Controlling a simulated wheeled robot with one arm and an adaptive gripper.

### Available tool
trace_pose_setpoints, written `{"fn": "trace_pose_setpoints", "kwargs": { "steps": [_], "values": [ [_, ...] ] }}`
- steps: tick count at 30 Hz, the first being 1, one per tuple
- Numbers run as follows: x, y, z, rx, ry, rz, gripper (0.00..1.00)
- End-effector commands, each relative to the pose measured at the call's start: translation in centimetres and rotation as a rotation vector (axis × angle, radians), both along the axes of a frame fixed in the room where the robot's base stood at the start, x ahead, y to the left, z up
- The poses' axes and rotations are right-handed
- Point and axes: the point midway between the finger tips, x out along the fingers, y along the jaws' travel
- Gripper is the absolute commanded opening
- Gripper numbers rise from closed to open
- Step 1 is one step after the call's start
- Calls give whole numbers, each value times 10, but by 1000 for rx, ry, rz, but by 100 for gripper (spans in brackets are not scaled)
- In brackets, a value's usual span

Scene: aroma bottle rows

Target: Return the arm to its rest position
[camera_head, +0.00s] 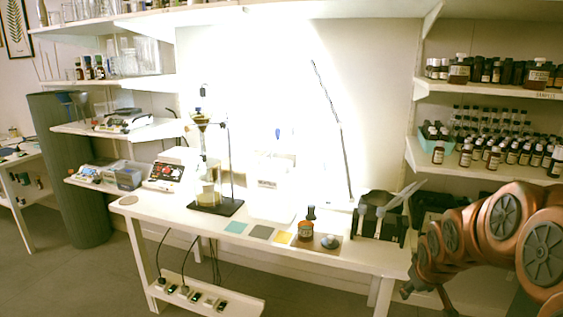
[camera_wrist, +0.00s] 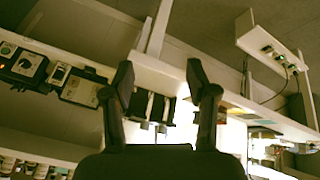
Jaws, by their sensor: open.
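My arm (camera_head: 490,237), copper-coloured with grey joint caps, is folded at the lower right in the head view, in front of the right shelves and the right end of the table. In the wrist view my gripper (camera_wrist: 160,78) shows two dark fingers spread apart with nothing between them. Beyond them, apart from the fingers, is the black holder (camera_wrist: 150,105), which in the head view (camera_head: 378,222) stands on the right end of the table. The gripper is mostly hidden behind the arm in the head view.
Right shelves hold rows of brown bottles (camera_head: 495,157). Power sockets (camera_head: 195,296) sit on a low shelf. The floor in front is clear.

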Motion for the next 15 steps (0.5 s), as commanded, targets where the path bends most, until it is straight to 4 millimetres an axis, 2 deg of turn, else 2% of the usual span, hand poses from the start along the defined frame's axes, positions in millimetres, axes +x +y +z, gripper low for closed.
{"fn": "trace_pose_setpoints", "kwargs": {
  "steps": [1,6,11,15],
  "values": [
    [-19,14,2,13,37,-5,58],
    [-86,54,5,60,171,-39,58],
    [-154,87,7,95,298,-75,58],
    [-217,111,8,122,415,-109,58]
  ]
}}
